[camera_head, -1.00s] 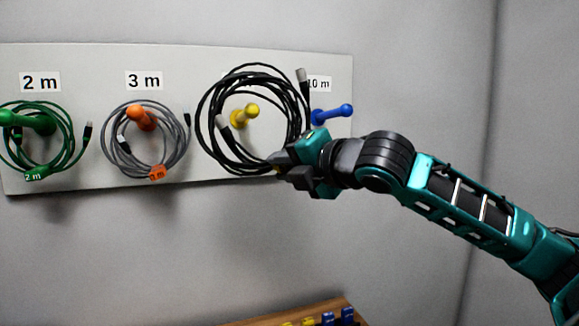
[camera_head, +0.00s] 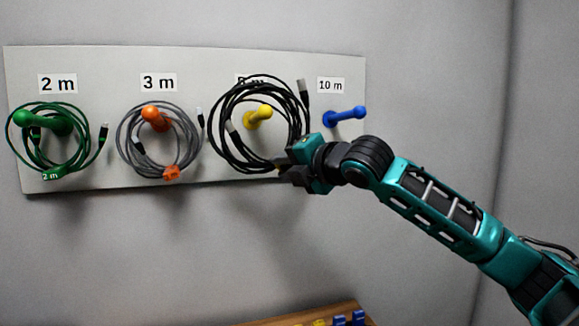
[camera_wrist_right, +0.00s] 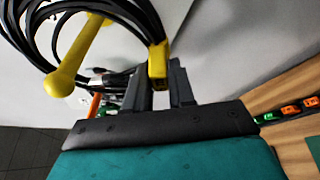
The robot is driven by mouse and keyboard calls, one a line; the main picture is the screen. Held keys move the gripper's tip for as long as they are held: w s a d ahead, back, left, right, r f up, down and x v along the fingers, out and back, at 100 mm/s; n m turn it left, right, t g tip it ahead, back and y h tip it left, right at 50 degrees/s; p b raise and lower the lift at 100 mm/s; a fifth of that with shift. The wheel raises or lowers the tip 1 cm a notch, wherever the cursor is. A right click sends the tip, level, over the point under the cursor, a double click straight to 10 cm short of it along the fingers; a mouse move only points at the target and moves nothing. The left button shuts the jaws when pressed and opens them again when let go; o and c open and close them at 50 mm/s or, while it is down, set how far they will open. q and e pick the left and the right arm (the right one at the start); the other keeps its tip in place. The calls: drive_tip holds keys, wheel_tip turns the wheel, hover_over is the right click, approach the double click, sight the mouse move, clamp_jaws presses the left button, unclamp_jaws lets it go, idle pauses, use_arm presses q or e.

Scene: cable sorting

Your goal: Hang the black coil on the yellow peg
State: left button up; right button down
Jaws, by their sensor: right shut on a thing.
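The black coil (camera_head: 222,147) shows in the head view in front of the board, with the yellow peg (camera_head: 259,116) visible inside its loop. The coil's top strands are well above the peg and partly cover a label. My right gripper (camera_head: 284,168) is at the coil's lower right edge, shut on its yellow tag. In the right wrist view the yellow tag (camera_wrist_right: 157,65) sits between the fingers of the right gripper (camera_wrist_right: 163,80). The yellow peg (camera_wrist_right: 72,62) there has its round knob toward the camera, with coil strands around it. My left gripper is not in view.
A green coil (camera_head: 86,160) hangs at the green peg (camera_head: 36,120) and a grey coil (camera_head: 125,150) at the orange peg (camera_head: 154,116). The blue peg (camera_head: 345,116) is empty, just right of the coil. A wooden surface (camera_head: 300,318) with small coloured items is below.

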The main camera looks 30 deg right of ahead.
drive_tip(key=shift+w+d+f, duration=0.1)
drive_tip(key=shift+w+d, duration=0.1)
drive_tip(key=shift+w, duration=0.65)
drive_tip(key=shift+w+d+f, duration=0.1)
drive_tip(key=shift+w+d, duration=0.15)
drive_tip(key=shift+w, duration=0.65)
drive_tip(key=shift+w+d+f, duration=0.1)
drive_tip(key=shift+w+d, duration=0.1)
drive_tip(key=shift+w, duration=0.65)
drive_tip(key=shift+w+d+f, duration=0.1)
drive_tip(key=shift+w+f, duration=0.1)
drive_tip(key=shift+f, duration=1.35)
drive_tip(key=shift+f, duration=0.1)
drive_tip(key=c, duration=0.9)
unclamp_jaws()
drive_tip(key=shift+f, duration=0.1)
drive_tip(key=s, duration=0.4)
drive_tip(key=s+r, duration=0.1)
drive_tip(key=s, duration=0.3)
drive_tip(key=s+d+r+b, duration=0.1)
drive_tip(key=s, duration=0.3)
drive_tip(key=shift+s+d+r, duration=0.1)
drive_tip(key=shift+s+r, duration=0.1)
drive_tip(key=shift+s, duration=0.15)
